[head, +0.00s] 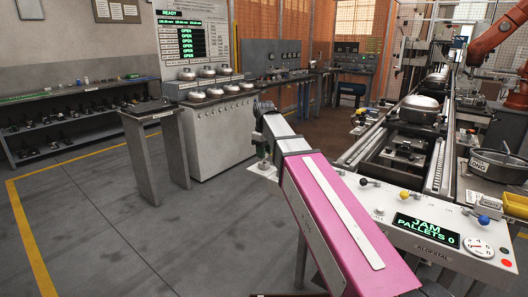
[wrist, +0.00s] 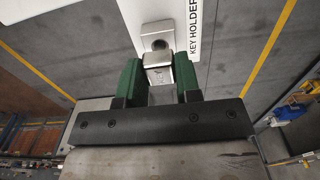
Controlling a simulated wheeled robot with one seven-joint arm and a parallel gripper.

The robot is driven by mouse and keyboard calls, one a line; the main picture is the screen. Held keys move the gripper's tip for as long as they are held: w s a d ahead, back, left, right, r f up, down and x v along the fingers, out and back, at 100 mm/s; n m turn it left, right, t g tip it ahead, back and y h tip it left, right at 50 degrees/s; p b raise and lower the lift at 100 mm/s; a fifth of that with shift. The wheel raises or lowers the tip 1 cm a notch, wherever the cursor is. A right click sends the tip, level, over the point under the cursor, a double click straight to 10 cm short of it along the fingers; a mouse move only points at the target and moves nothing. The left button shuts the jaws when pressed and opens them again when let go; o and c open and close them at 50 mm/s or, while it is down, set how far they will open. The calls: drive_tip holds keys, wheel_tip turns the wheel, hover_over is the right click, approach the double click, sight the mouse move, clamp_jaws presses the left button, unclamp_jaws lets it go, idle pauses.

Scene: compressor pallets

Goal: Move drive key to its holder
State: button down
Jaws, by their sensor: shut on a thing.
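The drive key (wrist: 159,76), a bright metal piece, is between the green fingers of my gripper (wrist: 158,82) in the wrist view. My gripper is shut on it. The key's upper end meets or overlaps a grey metal socket with a dark round opening (wrist: 158,43); I cannot tell whether it is seated. The key holder (wrist: 195,20) shows as a white plate with its name printed on it, just beyond the fingertips. In the head view my gripper (head: 263,163) points down beside the left end of the control panel; the key is too small to make out there.
The control panel (head: 385,205) reads JAM, PALLETS 0, and has coloured knobs. The conveyor (head: 437,160) with metal housings runs behind it. A grey pedestal (head: 153,150) and a cabinet with bowl-shaped parts (head: 215,135) stand left. The floor (head: 150,240) at left is clear.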

drive_tip(key=shift+f, duration=1.1)
drive_tip(key=c, duration=0.7)
unclamp_jaws()
drive_tip(key=shift+c, duration=0.2)
wheel_tip(320, 180, up, 11)
drive_tip(key=shift+f, duration=0.1)
